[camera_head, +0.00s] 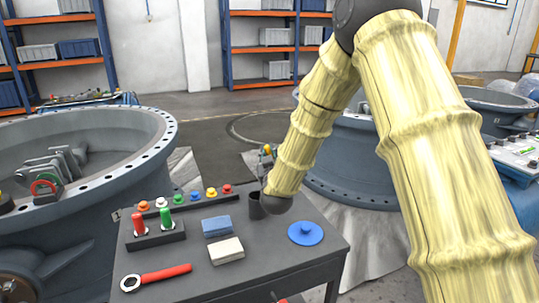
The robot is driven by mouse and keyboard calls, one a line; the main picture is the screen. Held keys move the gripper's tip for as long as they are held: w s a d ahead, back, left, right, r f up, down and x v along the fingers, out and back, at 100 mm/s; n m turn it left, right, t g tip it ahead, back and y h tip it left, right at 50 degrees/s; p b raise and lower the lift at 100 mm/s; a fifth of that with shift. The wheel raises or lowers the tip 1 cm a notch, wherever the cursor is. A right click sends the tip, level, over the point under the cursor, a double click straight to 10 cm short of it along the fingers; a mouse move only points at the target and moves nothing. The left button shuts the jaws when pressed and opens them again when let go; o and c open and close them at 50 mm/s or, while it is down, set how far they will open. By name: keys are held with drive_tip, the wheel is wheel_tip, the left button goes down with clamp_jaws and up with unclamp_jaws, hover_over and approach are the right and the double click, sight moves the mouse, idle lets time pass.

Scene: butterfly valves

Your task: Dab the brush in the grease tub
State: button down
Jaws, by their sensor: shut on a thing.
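My gripper (264,164) shows only as a small grey part beyond the dark wrist at the end of my yellow-sleeved arm, above the table's back edge. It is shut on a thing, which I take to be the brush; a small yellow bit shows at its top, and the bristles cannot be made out. A dark round cup (256,206) stands on the table just left of my wrist, partly covered by it; I cannot tell whether it is the grease tub or see inside it. A blue round lid with a knob (306,233) lies at the table's right.
The dark table (280,262) also holds a blue block (216,226), a cream block (226,251), a rack with red and green handles (156,235), a row of coloured knobs (184,199) and a red-handled wrench (156,277). Large grey flanged valve bodies (95,150) stand around.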

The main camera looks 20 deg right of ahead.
drive_tip(key=shift+f, duration=0.55)
idle(1.4)
drive_tip(key=shift+r, duration=0.15)
drive_tip(key=shift+r+p, duration=2.15)
drive_tip(key=shift+r, duration=1.3)
drive_tip(key=shift+f, duration=0.1)
